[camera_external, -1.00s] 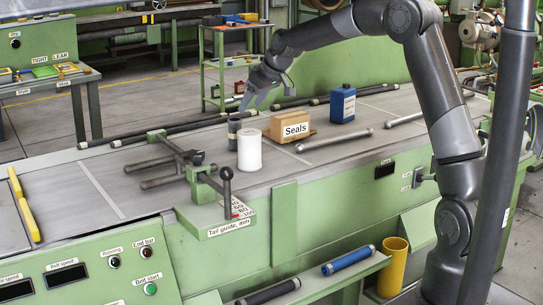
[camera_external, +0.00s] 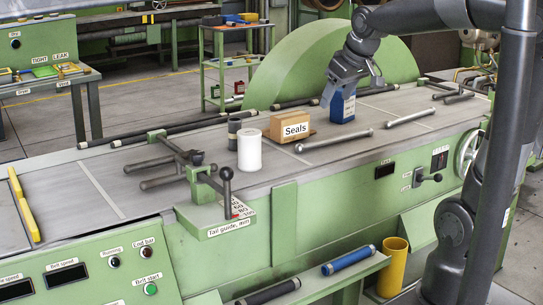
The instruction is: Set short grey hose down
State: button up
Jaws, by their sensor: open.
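My gripper (camera_external: 338,102) is open, pointing down in front of the upper part of the blue bottle (camera_external: 348,108), partly covering it. No hose shows between its fingers. Short grey rod-like pieces lie on the machine's grey top: one (camera_external: 334,141) in front of the bottle, one (camera_external: 411,117) to its right, and thinner ones (camera_external: 452,96) farther right. I cannot tell which is the short grey hose. My gripper is apart from these pieces. Whether it touches the bottle cannot be told.
A "Seals" box (camera_external: 292,126), white cylinder (camera_external: 249,150) and dark cylinder (camera_external: 234,134) stand left of the bottle. Long black hoses (camera_external: 160,131) lie along the back edge. A shelf (camera_external: 318,281) holds blue and black rolls.

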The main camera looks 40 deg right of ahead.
jog(key=s+d+f+m, duration=0.1)
jog(key=s+f, duration=0.1)
jog(key=s, duration=0.5)
jog(key=s+d+f, duration=0.1)
jog(key=s+f, duration=0.1)
jog(key=s, duration=0.6)
jog(key=shift+f+m, duration=0.4)
